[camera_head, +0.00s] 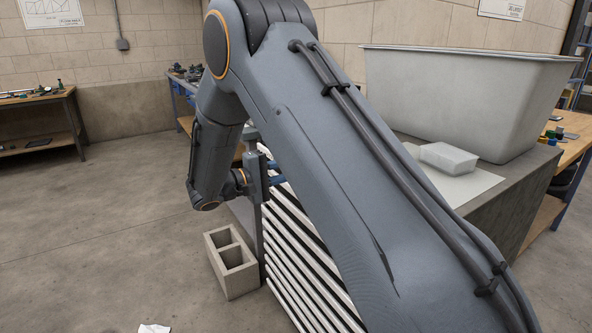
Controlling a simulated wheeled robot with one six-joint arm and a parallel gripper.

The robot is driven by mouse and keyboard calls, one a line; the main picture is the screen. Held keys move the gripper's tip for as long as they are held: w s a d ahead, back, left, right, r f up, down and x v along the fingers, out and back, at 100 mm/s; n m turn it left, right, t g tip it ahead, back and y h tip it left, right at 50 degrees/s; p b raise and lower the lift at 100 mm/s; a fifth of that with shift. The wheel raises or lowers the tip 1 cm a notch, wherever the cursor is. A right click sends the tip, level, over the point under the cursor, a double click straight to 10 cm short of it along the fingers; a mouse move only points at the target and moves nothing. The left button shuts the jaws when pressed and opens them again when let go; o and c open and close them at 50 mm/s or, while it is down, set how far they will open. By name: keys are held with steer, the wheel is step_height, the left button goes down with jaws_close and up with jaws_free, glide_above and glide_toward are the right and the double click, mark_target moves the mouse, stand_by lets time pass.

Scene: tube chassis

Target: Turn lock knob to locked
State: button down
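My arm fills the middle of the view and bends down to its wrist left of a rack of striped white and dark tubes (305,275). My gripper (268,181) seems to be at the wrist's end, beside the rack's upper left corner. It is small and partly lost among grey and blue parts there, so its fingers cannot be made out. I cannot make out a lock knob. My arm hides much of the rack's top and right side. Whether the gripper touches anything is not clear.
A hollow concrete block (232,262) stands on the floor left of the rack. A workbench (40,120) stands far left. The left floor is mostly clear.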

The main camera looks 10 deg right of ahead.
stand_by(0.4)
steer(key=c, duration=1.5)
jaws_free()
steer(key=shift+c, duration=0.2)
steer(key=shift+f, duration=0.1)
steer(key=b+v, duration=0.1)
steer(key=v, duration=0.7)
steer(key=shift+r, duration=0.25)
